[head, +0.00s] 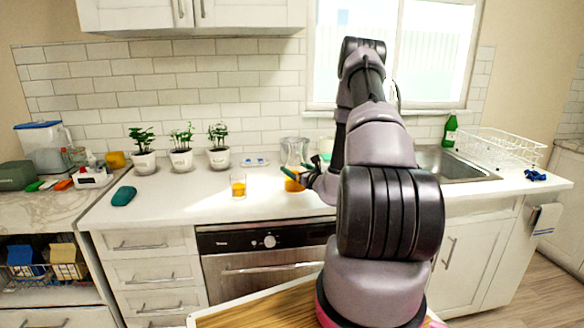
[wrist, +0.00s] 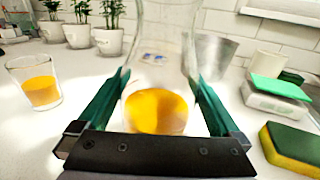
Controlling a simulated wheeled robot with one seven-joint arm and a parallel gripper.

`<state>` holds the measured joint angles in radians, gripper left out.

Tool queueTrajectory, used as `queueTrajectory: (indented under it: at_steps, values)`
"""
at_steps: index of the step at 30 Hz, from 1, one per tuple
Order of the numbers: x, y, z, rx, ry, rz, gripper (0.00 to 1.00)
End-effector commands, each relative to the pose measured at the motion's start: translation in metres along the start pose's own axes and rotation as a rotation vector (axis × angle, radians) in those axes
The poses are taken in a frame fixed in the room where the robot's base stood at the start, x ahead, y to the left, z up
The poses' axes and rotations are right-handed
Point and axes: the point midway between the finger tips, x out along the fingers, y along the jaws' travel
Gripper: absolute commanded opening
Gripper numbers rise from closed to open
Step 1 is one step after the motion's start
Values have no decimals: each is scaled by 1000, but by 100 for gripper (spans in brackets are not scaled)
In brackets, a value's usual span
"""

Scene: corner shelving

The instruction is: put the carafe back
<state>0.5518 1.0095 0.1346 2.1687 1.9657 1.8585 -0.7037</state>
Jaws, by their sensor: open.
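The carafe (wrist: 157,105) is clear glass with orange juice in its bottom. In the wrist view it stands upright on the counter, directly ahead and between the green fingers of my gripper (wrist: 157,95). The fingers are spread, one to each side of it; whether they touch the glass I cannot tell. A drinking glass with orange juice (head: 238,186) stands to the left, also in the wrist view (wrist: 40,88).
Several potted plants (head: 181,155) stand along the back wall. In the wrist view, a green-and-yellow sponge (wrist: 290,148), a white device with a green top (wrist: 277,95) and a metal cup (wrist: 211,55) stand to the right. The sink (head: 450,162) and dish rack (head: 500,145) are further right.

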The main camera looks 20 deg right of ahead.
Motion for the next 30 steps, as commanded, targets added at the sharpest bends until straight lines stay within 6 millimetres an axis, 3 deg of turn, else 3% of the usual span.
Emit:
queueTrajectory:
  at_steps: [6, 12, 18, 30]
  values:
    - [-49, -1, 0, 3, 3, -3, 100]
    - [-80, -1, 0, 2, 1, -2, 100]
    - [-90, 0, 0, 1, -1, -1, 100]
    - [-90, 0, 0, 1, -1, 0, 100]
